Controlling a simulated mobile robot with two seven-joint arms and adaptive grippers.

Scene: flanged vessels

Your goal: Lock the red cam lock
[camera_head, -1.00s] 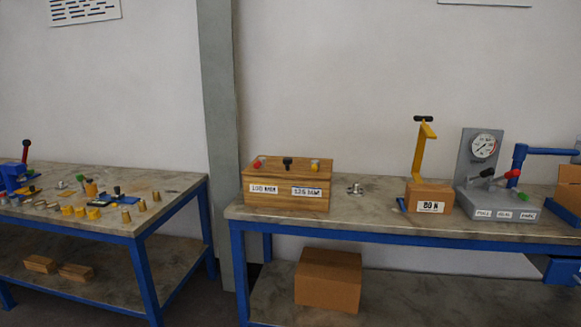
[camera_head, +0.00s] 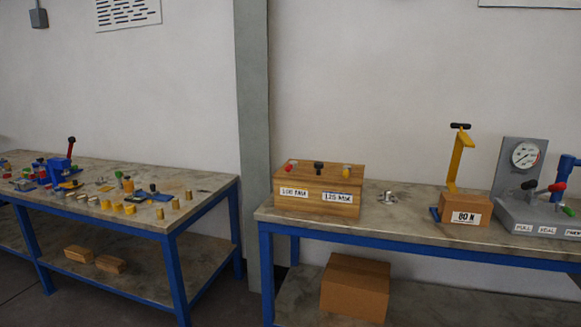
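I cannot make out for certain which thing is the red cam lock. Red parts show in several places in the head view. A red-topped upright lever stands on a blue device (camera_head: 58,168) on the left bench. A small red knob (camera_head: 291,163) is on top of the wooden box (camera_head: 318,190). A red-ended lever (camera_head: 556,188) is on the grey gauge fixture (camera_head: 527,212) at the right. Many small parts on the left bench are too small to tell apart. Neither of my grippers is in view.
The left bench (camera_head: 215,182) and right bench (camera_head: 410,235) have blue frames, with a grey post (camera_head: 252,120) near the gap. A yellow upright tool (camera_head: 459,160) stands by a box labelled 80 N (camera_head: 466,208). A cardboard box (camera_head: 355,287) sits on the lower shelf.

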